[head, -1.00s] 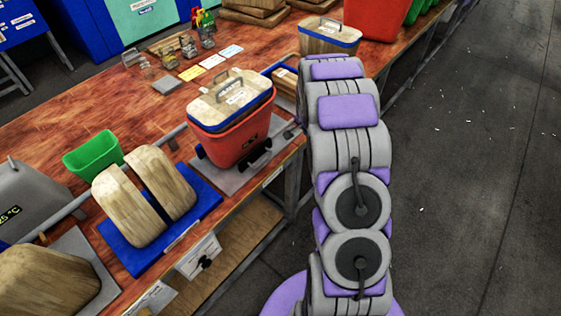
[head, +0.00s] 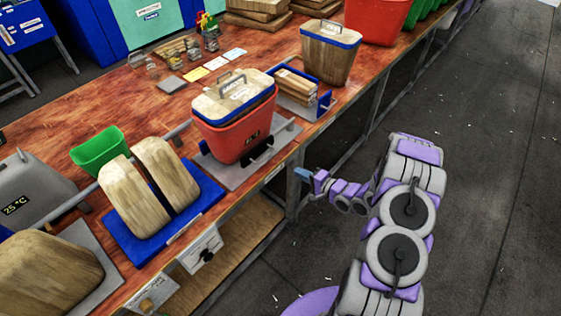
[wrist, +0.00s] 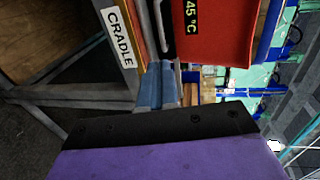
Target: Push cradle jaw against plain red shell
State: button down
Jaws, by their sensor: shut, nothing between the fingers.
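The red shell (head: 234,138) stands on a grey cradle plate (head: 222,177) near the bench's front edge, with a blue-rimmed wooden block and metal handle in its top. A black jaw part with a knob (head: 262,155) sits at its front right side, close to the shell. In the wrist view the red shell (wrist: 218,45) shows a "45 °C" display, beside a "CRADLE" label (wrist: 118,38) on the bench edge. My gripper (head: 301,174) is shut and empty, just off the bench edge to the right of the cradle; its blue fingers (wrist: 158,86) point toward the bench.
A blue press with two wooden halves (head: 150,190) and a green bin (head: 100,152) stand left of the cradle. A blue tray of wood pieces (head: 297,92) and a wooden tub (head: 330,55) stand right. The floor (head: 470,200) is open.

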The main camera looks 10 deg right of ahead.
jog(key=a, duration=0.1)
jog(key=b, duration=0.3)
send_near(259, 151)
jog(key=shift+w+a+f, duration=0.35)
jog(key=shift+w+f, duration=0.3)
jog(key=shift+f, duration=0.2)
jog(key=shift+w+a, duration=0.3)
jog(key=shift+w, duration=0.2)
jog(key=shift+w+a+r+p, duration=0.1)
jog(key=shift+w+a+p, duration=0.3)
jog(key=shift+w, duration=0.3)
jog(key=shift+w+a+p, duration=0.3)
jog(key=shift+w+a, duration=0.25)
jog(key=shift+w, duration=0.15)
jog(key=shift+s, duration=0.1)
